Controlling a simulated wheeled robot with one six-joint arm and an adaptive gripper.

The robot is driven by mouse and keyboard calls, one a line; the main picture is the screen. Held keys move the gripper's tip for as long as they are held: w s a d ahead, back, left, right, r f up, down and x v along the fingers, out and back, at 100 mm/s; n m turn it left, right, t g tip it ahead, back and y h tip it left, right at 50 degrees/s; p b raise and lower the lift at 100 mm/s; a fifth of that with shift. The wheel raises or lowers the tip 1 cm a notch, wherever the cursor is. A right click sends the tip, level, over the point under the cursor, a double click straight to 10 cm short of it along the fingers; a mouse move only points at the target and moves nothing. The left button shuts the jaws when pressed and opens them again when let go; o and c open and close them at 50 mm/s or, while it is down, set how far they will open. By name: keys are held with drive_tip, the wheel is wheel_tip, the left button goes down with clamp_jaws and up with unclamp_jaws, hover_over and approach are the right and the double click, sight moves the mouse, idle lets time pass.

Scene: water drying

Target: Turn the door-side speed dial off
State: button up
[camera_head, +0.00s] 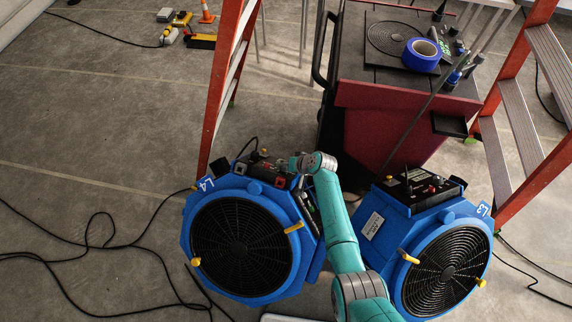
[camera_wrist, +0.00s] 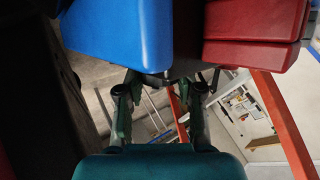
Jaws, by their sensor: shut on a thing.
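Two blue drying blowers stand on the floor, one marked L4 (camera_head: 240,245) and one marked L3 (camera_head: 440,262). The L4 blower has a dark control panel (camera_head: 265,172) with red parts on its top; the L3 blower has a similar panel (camera_head: 420,187). My arm reaches up between them, its wrist beside the L4 panel. In the wrist view my gripper's fingertips (camera_wrist: 157,78) come together at a small dark knob-like piece, at the lower edge of a blue housing (camera_wrist: 118,35). Its markings and setting are not readable. The fingertips are hidden in the head view.
A dark red cart (camera_head: 385,130) with a blue tape roll (camera_head: 421,55) on top stands behind the blowers. Orange ladders (camera_head: 228,75) rise on both sides. Black cables (camera_head: 90,240) lie across the floor at left.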

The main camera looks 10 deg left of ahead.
drive_tip(key=shift+n+g+y, duration=0.7)
drive_tip(key=shift+n+y, duration=0.7)
drive_tip(key=shift+y, duration=0.7)
drive_tip(key=shift+f+n+g+y, duration=0.1)
drive_tip(key=shift+n+g+y, duration=0.2)
drive_tip(key=shift+g+y, duration=0.1)
drive_tip(key=o, duration=1.2)
drive_tip(key=shift+c, duration=0.2)
drive_tip(key=shift+d, duration=0.15)
drive_tip(key=v, duration=1.1)
drive_tip(key=shift+d, duration=0.35)
drive_tip(key=shift+s, duration=0.1)
